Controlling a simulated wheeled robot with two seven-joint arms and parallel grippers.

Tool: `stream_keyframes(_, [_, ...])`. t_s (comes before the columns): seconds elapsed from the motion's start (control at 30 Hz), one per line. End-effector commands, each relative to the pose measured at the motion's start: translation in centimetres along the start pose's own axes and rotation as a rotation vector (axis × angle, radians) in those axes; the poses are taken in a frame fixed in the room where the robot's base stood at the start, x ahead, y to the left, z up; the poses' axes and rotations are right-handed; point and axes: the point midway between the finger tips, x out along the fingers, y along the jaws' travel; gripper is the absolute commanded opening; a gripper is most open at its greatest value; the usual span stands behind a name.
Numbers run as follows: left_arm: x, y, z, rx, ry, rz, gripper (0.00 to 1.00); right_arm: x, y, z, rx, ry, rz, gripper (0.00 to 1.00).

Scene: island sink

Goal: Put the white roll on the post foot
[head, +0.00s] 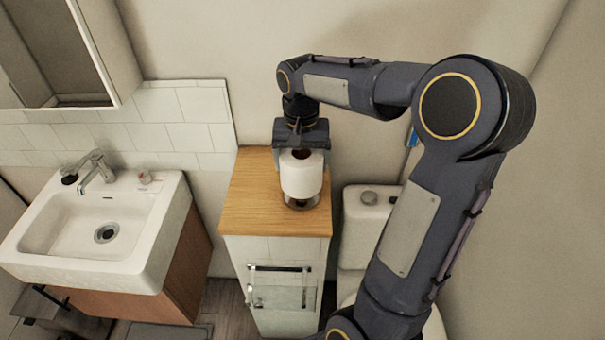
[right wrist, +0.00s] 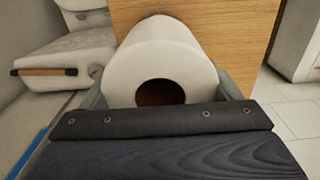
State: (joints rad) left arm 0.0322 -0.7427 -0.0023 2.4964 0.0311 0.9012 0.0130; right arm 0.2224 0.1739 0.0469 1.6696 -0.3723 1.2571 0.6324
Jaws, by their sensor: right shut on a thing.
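The white roll (head: 301,178) is upright above the wooden cabinet top, with its round core hole showing on top. My right gripper (head: 301,153) is shut on it from behind. In the right wrist view the roll (right wrist: 160,62) sits between the fingers of my right gripper (right wrist: 165,95), its dark hole facing the camera. The post foot (head: 301,202) is a dark, shiny round base on the cabinet top, directly below the roll. The roll hides any post; I cannot tell whether the roll touches the foot. My left gripper is not in view.
The wooden cabinet top (head: 256,197) is otherwise clear. A white sink (head: 95,225) with a tap is to the left. A toilet cistern (head: 362,226) stands close on the right, partly behind my arm. A tiled wall (head: 190,125) is behind.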

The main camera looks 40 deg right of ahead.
Motion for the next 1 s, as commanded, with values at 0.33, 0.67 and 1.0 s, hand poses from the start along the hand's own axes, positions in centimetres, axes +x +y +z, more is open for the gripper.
stream_keyframes(0.33, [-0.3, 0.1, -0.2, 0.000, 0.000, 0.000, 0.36, 4.0, 0.0, 0.0, 0.000, -0.002, 0.000, 0.59])
stream_keyframes(0.67, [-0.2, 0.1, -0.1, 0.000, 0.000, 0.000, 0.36, 4.4, 0.0, 0.0, -0.001, 0.001, -0.001, 0.59])
stream_keyframes(1.0, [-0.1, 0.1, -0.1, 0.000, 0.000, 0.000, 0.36, 4.5, 0.0, 0.0, 0.000, 0.000, -0.001, 1.00])
